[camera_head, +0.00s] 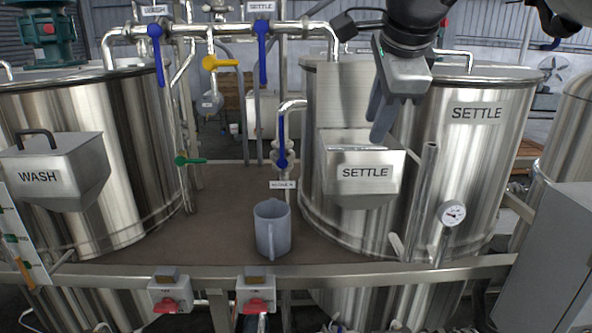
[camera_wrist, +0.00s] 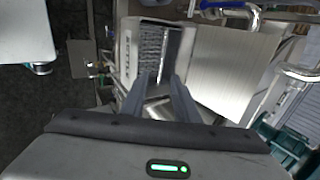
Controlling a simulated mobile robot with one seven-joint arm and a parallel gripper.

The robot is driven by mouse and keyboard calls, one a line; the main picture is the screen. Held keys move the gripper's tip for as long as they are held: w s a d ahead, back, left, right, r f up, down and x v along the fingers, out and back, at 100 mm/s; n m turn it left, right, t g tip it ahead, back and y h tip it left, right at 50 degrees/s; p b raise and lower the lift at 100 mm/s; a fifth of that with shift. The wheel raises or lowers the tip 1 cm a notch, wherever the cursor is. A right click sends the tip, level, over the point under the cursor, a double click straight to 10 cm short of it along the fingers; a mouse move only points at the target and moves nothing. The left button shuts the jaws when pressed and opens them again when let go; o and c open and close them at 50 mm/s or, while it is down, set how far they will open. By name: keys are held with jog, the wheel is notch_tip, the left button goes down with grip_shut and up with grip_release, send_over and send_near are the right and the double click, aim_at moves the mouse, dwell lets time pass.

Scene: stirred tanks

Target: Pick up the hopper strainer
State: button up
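The hopper strainer (camera_wrist: 153,52) shows in the wrist view as a dark mesh inside the open SETTLE hopper. In the head view the SETTLE hopper (camera_head: 366,186) hangs on the front of the right tank, and its inside is hidden. My gripper (camera_head: 379,132) points down just above the hopper's mouth. In the wrist view my gripper (camera_wrist: 162,80) has its two fingers apart, with nothing between them. The fingertips appear near the strainer's lower edge in that view; whether they touch it I cannot tell.
The raised hopper lid (camera_head: 345,97) stands behind the hopper mouth, close to my fingers. A WASH hopper (camera_head: 56,172) with a closed, handled lid is at left. A grey jug (camera_head: 272,229) stands on the brown deck (camera_head: 225,220). A slanted metal tube (camera_head: 421,200) stands right of the SETTLE hopper.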

aim_at(367, 148)
jog(key=x, duration=0.9)
jog(key=shift+w+f, duration=0.1)
jog(key=shift+c, duration=0.3)
grip_shut()
